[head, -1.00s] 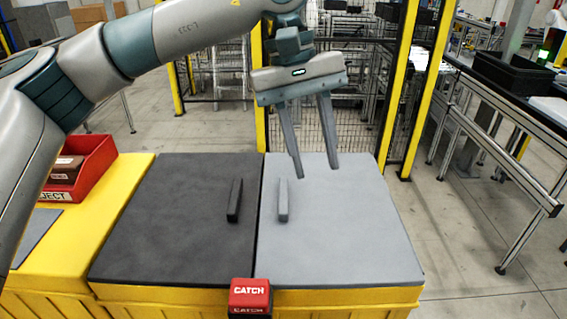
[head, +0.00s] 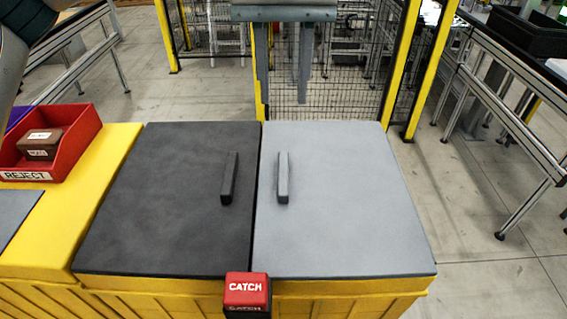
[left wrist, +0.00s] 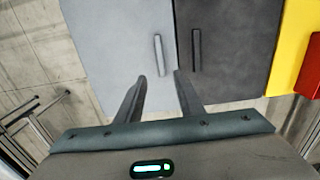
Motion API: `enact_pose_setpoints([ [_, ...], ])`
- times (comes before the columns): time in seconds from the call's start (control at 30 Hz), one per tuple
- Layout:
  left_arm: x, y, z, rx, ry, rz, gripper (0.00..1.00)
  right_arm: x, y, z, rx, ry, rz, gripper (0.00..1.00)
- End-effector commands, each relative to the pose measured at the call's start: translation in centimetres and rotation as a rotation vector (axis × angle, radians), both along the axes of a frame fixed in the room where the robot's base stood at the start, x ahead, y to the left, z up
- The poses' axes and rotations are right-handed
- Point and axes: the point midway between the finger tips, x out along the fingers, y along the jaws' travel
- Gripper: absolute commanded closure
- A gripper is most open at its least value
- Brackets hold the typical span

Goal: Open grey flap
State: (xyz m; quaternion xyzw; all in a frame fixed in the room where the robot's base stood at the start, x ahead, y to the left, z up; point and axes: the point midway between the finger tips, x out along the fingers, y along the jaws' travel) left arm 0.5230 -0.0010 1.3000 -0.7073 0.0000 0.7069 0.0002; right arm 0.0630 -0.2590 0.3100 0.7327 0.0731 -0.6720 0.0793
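The grey flap (head: 350,210) lies flat and closed on the right half of the yellow fixture. Its upright bar handle (head: 283,177) stands near its left edge. The flap also shows in the left wrist view (left wrist: 115,45), with its handle (left wrist: 158,55) ahead of the fingers. My left gripper (head: 283,98) is at the top of the head view, beyond the flap's far edge, fingers pointing down. It is open and empty; the wrist view shows its two fingertips (left wrist: 160,77) apart, not touching the handle. My right gripper is not in view.
A dark flap (head: 165,205) with its own handle (head: 229,178) lies closed beside the grey one. A red CATCH block (head: 247,290) sits at the front edge. A red REJECT bin (head: 75,155) holding a brown box (head: 40,145) is at left. A mesh fence stands behind.

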Motion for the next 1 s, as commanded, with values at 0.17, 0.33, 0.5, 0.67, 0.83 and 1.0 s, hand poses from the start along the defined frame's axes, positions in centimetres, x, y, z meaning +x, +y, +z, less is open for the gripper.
enact_pose_setpoints([
  [0.17,0.0,0.0,-0.9,0.001,0.0,0.001,0.66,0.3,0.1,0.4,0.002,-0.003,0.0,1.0],
  [0.33,-0.1,0.1,-2.9,0.001,0.003,0.0,0.66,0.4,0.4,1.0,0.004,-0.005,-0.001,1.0],
  [0.5,0.0,0.1,-5.7,0.001,0.003,0.0,0.66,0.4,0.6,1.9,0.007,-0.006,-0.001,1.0],
  [0.67,-0.1,0.1,-8.6,0.001,0.004,0.0,0.66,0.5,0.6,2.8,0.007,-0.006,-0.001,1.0],
  [0.83,-0.1,0.1,-11.7,0.001,0.003,-0.001,0.66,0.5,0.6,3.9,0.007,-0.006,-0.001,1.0],
  [1.0,-0.1,0.1,-14.4,0.001,0.003,0.001,0.66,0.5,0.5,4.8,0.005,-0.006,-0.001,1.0],
])
